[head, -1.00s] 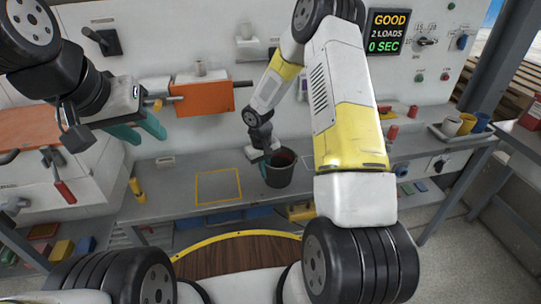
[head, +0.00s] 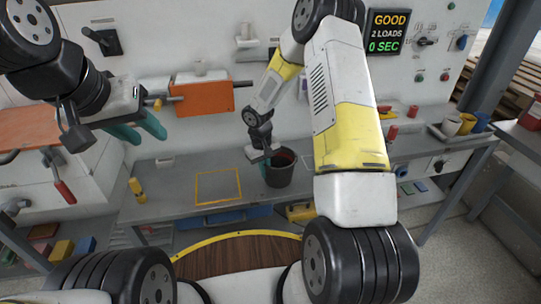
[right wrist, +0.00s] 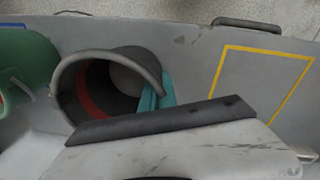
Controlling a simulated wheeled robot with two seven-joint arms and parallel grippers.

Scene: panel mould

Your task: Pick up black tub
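The black tub (head: 279,170) stands upright on the grey workbench, with a reddish inside. In the right wrist view the tub (right wrist: 68,95) shows its open mouth and dark grey rim. My right gripper (head: 264,163) is at the tub's left side, pointing down. Its teal fingers (right wrist: 156,95) sit close together on either side of the rim and look shut on the tub wall. The fingertips are partly hidden. My left gripper (head: 138,131) is open and empty, raised above the bench's left part.
A yellow outlined square (head: 218,186) on the bench left of the tub is empty. A green container (right wrist: 25,70) stands beside the tub. Cups stand on a tray (head: 440,134) at the right. An orange box (head: 203,94) sticks out of the back panel.

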